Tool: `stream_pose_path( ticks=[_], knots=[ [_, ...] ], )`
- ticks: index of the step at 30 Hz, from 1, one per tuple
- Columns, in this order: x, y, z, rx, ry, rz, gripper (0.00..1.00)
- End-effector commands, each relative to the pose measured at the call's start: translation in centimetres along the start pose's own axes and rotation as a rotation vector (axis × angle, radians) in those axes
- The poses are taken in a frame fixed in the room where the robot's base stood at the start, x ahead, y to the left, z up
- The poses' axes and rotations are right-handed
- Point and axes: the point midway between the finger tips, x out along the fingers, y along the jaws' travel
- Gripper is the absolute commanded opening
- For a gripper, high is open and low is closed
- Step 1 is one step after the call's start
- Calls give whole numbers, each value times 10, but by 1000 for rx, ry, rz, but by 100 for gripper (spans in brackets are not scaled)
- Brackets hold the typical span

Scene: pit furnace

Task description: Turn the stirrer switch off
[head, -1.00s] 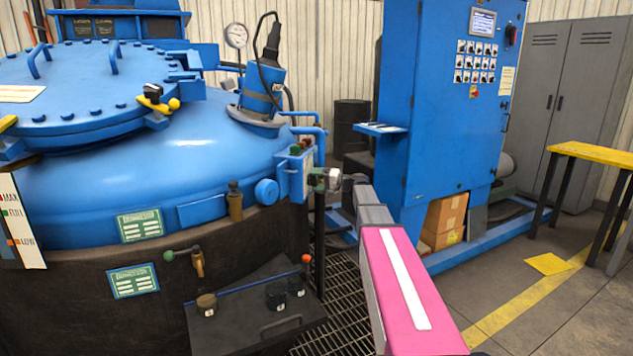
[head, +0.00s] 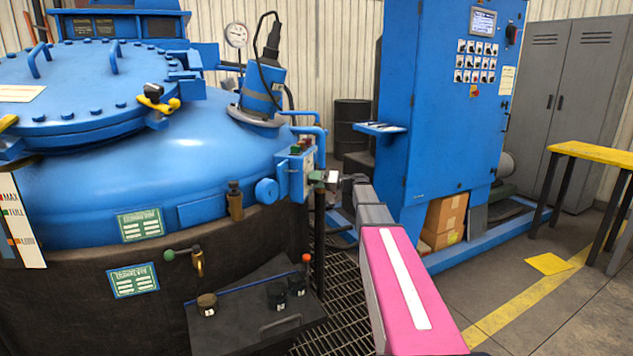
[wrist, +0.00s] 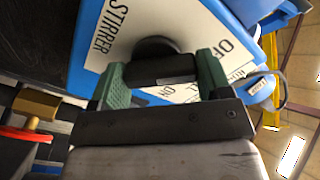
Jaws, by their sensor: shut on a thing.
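The stirrer switch is a black knob (wrist: 160,65) on a white plate (wrist: 112,45) marked STIRRER in the wrist view. My gripper (wrist: 161,76) is shut on the knob, one green finger at each side. I cannot tell which mark the knob points to. In the head view the blue switch box (head: 284,178) sits on the vessel's right side. My gripper (head: 317,178) is at its right face, and the knob is hidden there.
A tall blue cabinet (head: 440,130) stands at right, with a ledge (head: 380,128). Grating (head: 345,300) covers the floor between.

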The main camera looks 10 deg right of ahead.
Motion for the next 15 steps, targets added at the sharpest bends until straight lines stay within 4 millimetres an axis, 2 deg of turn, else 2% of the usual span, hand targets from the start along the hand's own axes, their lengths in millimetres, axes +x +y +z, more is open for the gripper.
stream_pose_path(
  ticks=[9,10,11,12,15],
  knots=[
    [-1,0,2,-4,-4,2,48],
    [-1,0,2,-5,-4,2,81],
    [-1,0,2,-4,-4,2,91],
    [-1,0,2,-4,-3,2,97],
    [-1,0,1,-3,-3,2,97]
  ],
)
